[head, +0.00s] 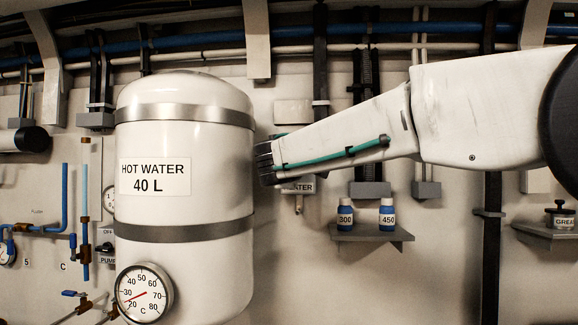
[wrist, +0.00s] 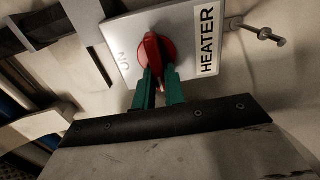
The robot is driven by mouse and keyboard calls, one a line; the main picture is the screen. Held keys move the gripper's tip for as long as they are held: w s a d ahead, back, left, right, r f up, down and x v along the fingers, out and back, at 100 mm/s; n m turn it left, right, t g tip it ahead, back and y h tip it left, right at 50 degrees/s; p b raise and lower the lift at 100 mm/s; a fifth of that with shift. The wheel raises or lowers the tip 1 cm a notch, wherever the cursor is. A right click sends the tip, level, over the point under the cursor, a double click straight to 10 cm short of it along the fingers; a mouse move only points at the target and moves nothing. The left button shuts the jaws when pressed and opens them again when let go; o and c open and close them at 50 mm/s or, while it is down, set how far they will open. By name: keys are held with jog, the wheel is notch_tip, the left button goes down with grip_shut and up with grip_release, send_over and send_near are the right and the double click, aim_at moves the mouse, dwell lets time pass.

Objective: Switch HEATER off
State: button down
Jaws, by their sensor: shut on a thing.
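The HEATER switch is a red rotary knob (wrist: 150,48) on a pale plate (wrist: 191,18) in the wrist view. The plate carries a HEATER label (wrist: 207,42) at its right and a small ON mark (wrist: 123,62) at its left. My gripper (wrist: 159,76) has its green fingers closed on the red knob. I cannot tell which position the knob points to. In the head view my gripper (head: 264,163) is beside the tank's right side and covers the switch; only part of the HEATER label (head: 300,187) shows below it.
A white HOT WATER 40 L tank (head: 184,210) with a dial gauge (head: 143,293) stands left of my gripper. A shelf (head: 371,235) with two blue bottles, 300 (head: 345,215) and 450 (head: 387,215), is below my arm. A metal peg (wrist: 262,34) sticks out near the switch plate.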

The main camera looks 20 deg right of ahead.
jog(key=shift+f, duration=0.1)
jog(key=c, duration=1.5)
grip_release()
jog(key=shift+o, duration=0.2)
jog(key=v, duration=0.7)
jog(key=shift+s+a, duration=0.2)
jog(key=shift+s, duration=0.15)
